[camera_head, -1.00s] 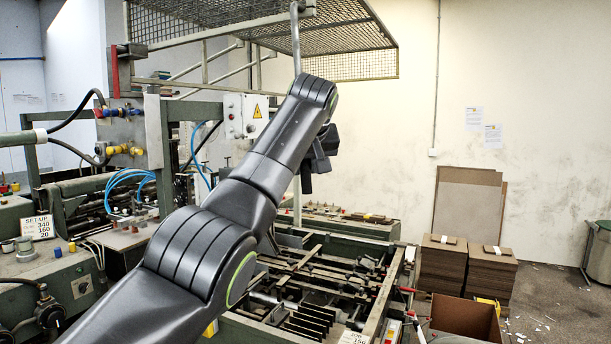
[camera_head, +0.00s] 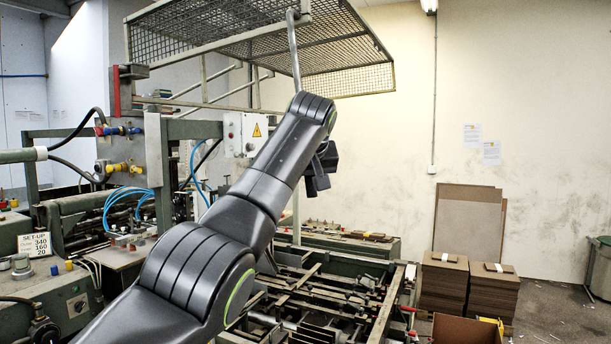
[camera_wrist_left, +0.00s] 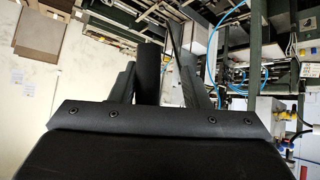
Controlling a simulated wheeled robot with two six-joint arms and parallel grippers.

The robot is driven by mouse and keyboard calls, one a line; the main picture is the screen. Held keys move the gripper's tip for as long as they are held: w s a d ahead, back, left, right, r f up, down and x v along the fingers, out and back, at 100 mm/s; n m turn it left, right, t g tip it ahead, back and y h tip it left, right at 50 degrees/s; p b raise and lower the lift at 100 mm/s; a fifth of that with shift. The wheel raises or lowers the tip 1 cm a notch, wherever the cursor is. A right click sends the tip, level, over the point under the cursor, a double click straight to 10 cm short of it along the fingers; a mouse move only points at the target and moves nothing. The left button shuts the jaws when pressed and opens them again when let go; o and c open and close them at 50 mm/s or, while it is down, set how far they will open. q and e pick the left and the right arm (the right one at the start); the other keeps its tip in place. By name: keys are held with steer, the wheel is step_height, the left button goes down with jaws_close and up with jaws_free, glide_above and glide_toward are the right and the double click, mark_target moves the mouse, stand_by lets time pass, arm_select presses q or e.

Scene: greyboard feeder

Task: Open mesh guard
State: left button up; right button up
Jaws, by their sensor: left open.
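The mesh guard (camera_head: 270,45), a wire-mesh hood on a metal frame, is raised high above the machine at the top of the head view. It tilts slightly, and its top is cut off by the frame. A grey metal bar (camera_head: 294,55) hangs from its frame and passes behind my left arm. My left gripper (camera_head: 319,172) is just right of this bar and below the guard, partly hidden by my forearm. In the left wrist view the gripper (camera_wrist_left: 160,75) is open. I cannot tell whether the bar lies between its fingers. My right gripper is not in view.
The green machine bed (camera_head: 385,310) lies below my arm. A control box with a warning sign (camera_head: 256,130) and blue hoses (camera_head: 128,200) are behind and left of my arm. Stacked boards (camera_head: 493,290) and a cardboard box (camera_head: 466,330) stand at right, near open floor.

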arm_select(q)
steer(key=shift+s+r+b, duration=0.35)
steer(key=shift+s+b, duration=0.05)
steer(key=shift+b, duration=0.15)
steer(key=b+v, duration=0.3)
steer(key=v, duration=1.3)
steer(key=shift+r+b, duration=0.2)
steer(key=shift+b, duration=0.15)
steer(key=shift+w, duration=0.1)
steer(key=shift+f, duration=0.1)
